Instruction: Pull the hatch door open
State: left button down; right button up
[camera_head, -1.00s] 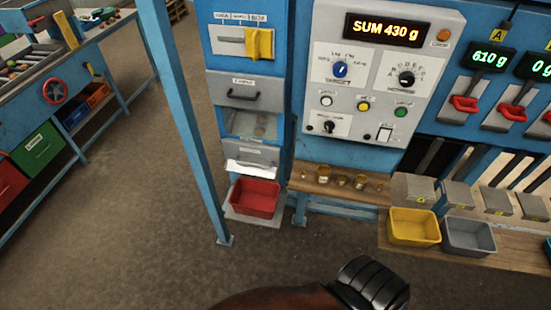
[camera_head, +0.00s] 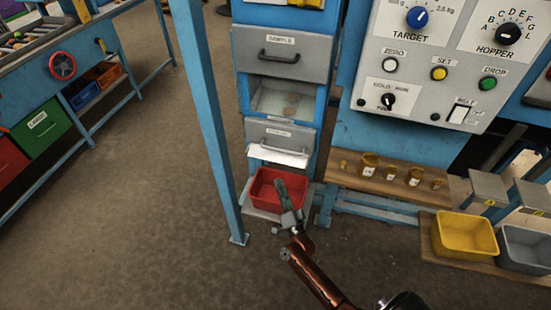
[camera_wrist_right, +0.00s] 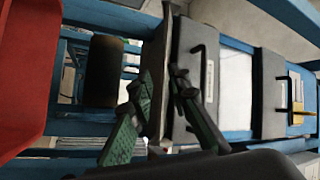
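The grey hatch door (camera_head: 262,132) with a black bar handle (camera_head: 284,150) is in the blue cabinet, below the glass window, and looks shut. Its label is too small to read. A pale lip (camera_head: 278,157) juts out beneath it. In the right wrist view, turned sideways, the hatch door (camera_wrist_right: 184,68) and its handle (camera_wrist_right: 203,62) are close ahead. My right gripper (camera_head: 281,188) is in front of and below the hatch door, over the red bin. In the wrist view its fingers (camera_wrist_right: 160,80) are apart, with nothing clearly gripped. My left gripper is out of view.
The red bin (camera_head: 262,188) stands under the hatch. A grey sample drawer (camera_head: 287,58) is above the window. A blue post (camera_head: 207,125) stands left. A wooden shelf with small weights (camera_head: 350,177) and a yellow bin (camera_head: 465,237) are right. Front floor is open.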

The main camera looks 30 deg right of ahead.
aim_at(282, 151)
jog(key=shift+w+d+r+m+t+h+b, duration=0.2)
jog(key=shift+w+d+r+m+h+b, duration=0.5)
jog(key=shift+r, duration=1.4)
jog(key=shift+w+d+r+m+t+h+b, duration=0.2)
jog(key=shift+w+d+r+m+h, duration=0.9)
jog(key=shift+r, duration=0.95)
jog(key=shift+w+d+r+m+t+h+b, duration=0.2)
jog(key=shift+w+d+r+m+h+b, duration=0.3)
jog(key=shift+w+r+m, duration=0.9)
jog(key=shift+d+r+n, duration=0.1)
jog(key=shift+r+n, duration=0.3)
jog(key=shift+r, duration=0.3)
jog(key=shift+c, duration=0.4)
grip_shut()
